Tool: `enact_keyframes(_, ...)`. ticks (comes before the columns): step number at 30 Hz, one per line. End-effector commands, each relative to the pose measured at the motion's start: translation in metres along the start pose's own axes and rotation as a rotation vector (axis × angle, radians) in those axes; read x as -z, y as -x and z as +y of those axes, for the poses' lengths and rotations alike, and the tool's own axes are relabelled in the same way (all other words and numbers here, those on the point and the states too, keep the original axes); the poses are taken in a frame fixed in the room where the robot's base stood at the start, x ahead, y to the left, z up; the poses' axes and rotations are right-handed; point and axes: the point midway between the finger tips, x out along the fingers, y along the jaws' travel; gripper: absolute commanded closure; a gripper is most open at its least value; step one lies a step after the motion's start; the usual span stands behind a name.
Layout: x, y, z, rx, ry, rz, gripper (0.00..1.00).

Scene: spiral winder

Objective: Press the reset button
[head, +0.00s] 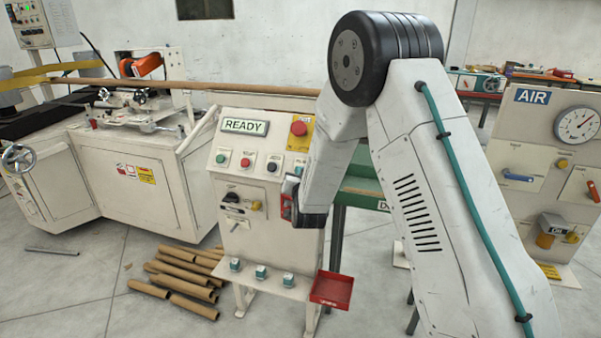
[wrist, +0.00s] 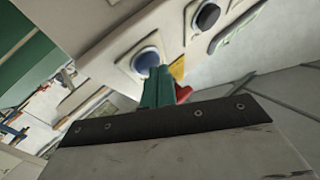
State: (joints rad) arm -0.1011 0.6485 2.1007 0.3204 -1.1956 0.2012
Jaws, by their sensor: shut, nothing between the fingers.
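The control panel (head: 240,205) stands at the middle of the head view with a "READY" display (head: 245,126). Its button row has a green button (head: 222,157), a red button (head: 246,161) and a black button (head: 271,166); the right end is partly covered by my arm. The wrist view shows a blue button (wrist: 146,60) in a pale ring, likely the reset button, though I cannot read a label. My gripper (wrist: 159,73) is shut and empty, its green fingertips just in front of the blue button's lower edge. I cannot tell whether they touch it.
A red emergency button (head: 299,128) on a yellow plate sits above the row. The black button (wrist: 207,17) is beside the blue one in the wrist view. A red tray (head: 331,289) juts out below. Cardboard tubes (head: 180,275) lie on the floor to the left.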

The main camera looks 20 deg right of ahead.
Motion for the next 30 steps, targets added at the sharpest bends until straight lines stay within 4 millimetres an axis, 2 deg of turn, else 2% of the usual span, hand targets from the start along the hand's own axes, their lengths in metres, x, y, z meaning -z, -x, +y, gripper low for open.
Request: enact_keyframes(30,0.009,0.013,-0.009,0.000,0.000,0.000,1.00)
